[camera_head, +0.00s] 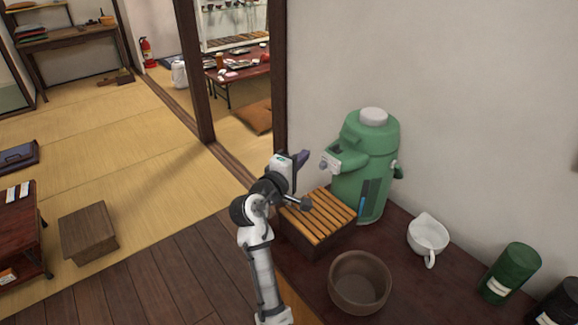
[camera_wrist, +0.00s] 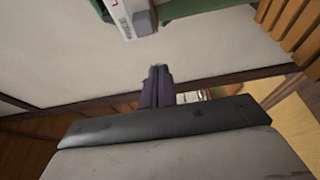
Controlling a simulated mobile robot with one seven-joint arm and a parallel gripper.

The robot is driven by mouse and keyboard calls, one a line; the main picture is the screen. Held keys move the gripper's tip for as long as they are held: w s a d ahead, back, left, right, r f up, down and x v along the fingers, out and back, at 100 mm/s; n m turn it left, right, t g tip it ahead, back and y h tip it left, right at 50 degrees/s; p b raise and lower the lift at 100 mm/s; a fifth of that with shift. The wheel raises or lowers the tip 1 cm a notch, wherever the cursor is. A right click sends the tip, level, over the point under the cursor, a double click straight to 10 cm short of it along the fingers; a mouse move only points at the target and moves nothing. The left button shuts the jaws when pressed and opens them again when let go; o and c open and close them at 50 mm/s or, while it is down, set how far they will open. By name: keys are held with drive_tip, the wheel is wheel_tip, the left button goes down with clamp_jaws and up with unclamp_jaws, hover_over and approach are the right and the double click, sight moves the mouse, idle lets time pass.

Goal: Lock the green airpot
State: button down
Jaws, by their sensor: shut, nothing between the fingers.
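The green airpot (camera_head: 366,160) stands upright on the dark counter against the wall in the head view. It has a light round knob on top and a spout with a pale grey front piece at its left. In the wrist view a part of its green body (camera_wrist: 190,8) and the pale piece (camera_wrist: 132,16) show at the top edge. My gripper (camera_head: 301,158) is left of the spout, apart from it. Its dark purple fingers (camera_wrist: 158,84) are together and empty in the wrist view. I cannot tell the lock's position.
A slatted wooden drip tray (camera_head: 319,217) sits under the spout, close to my arm. A brown bowl (camera_head: 360,284), a white spouted cup (camera_head: 428,236) and a dark green canister (camera_head: 510,272) stand on the counter (camera_head: 400,290). The wall is close behind the airpot.

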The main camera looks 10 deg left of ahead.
sight(322, 168)
drive_tip(key=shift+s+d+p, duration=0.5)
drive_tip(key=shift+s+d, duration=0.85)
drive_tip(key=shift+s, duration=0.15)
drive_tip(key=shift+s+d+p, duration=0.4)
drive_tip(key=shift+s+d, duration=0.6)
drive_tip(key=shift+s, duration=0.05)
drive_tip(key=shift+w, duration=0.15)
